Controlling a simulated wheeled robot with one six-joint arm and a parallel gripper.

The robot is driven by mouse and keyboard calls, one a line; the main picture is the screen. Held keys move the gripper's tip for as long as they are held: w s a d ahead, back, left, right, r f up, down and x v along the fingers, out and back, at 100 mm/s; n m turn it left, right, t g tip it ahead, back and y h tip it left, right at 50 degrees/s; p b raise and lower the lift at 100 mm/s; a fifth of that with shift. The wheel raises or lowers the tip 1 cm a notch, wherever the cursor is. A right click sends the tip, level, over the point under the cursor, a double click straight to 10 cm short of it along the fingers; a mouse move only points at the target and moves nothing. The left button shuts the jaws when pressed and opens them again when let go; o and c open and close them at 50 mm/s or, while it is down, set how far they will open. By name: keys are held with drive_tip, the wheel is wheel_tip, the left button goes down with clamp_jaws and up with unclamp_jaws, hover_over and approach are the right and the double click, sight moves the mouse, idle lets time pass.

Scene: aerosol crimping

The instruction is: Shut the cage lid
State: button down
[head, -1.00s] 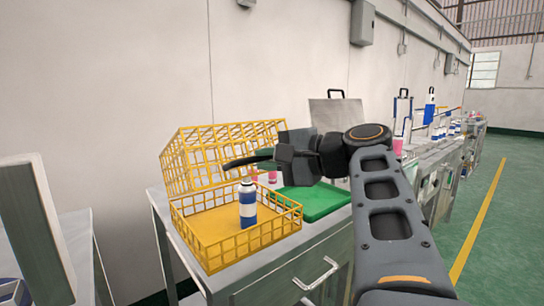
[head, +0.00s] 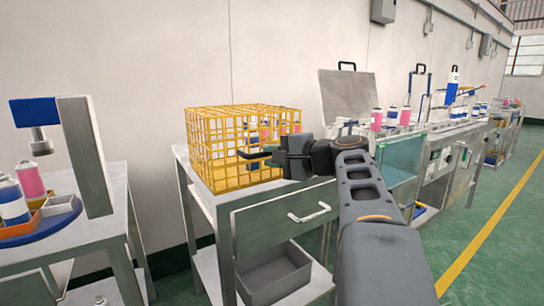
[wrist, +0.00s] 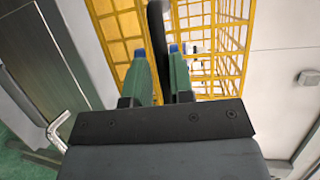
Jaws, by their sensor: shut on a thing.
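The yellow wire cage (head: 215,160) stands on the metal table in the head view. Its lid (head: 240,112) is down over the base, so the two look like one box. Whether a thin gap is left along the seam is too small to tell. My gripper (head: 277,157) is at the cage's front right side, shut on the lid's black handle (head: 250,155). In the wrist view the black handle (wrist: 156,28) passes between my two fingers (wrist: 157,62), with yellow mesh on both sides. Cans show only partly through the mesh, among them a blue and white one.
The table's front has a drawer handle (head: 309,213) and a grey bin (head: 273,276) below. A second table at left carries a press (head: 82,150) and cans (head: 30,180). More machines stand along the wall at right. The floor at right is clear.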

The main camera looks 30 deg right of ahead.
wheel_tip(320, 180, down, 2)
drive_tip(key=shift+f, duration=0.15)
drive_tip(key=c, duration=1.1)
unclamp_jaws()
drive_tip(key=shift+s, duration=0.15)
drive_tip(key=p+v, duration=0.1)
drive_tip(key=v, duration=0.3)
drive_tip(key=p+v, duration=0.1)
drive_tip(key=v, duration=0.4)
drive_tip(key=r+p+v, duration=0.1)
drive_tip(key=p+v, duration=0.1)
drive_tip(key=v, duration=0.3)
drive_tip(key=shift+r, duration=0.1)
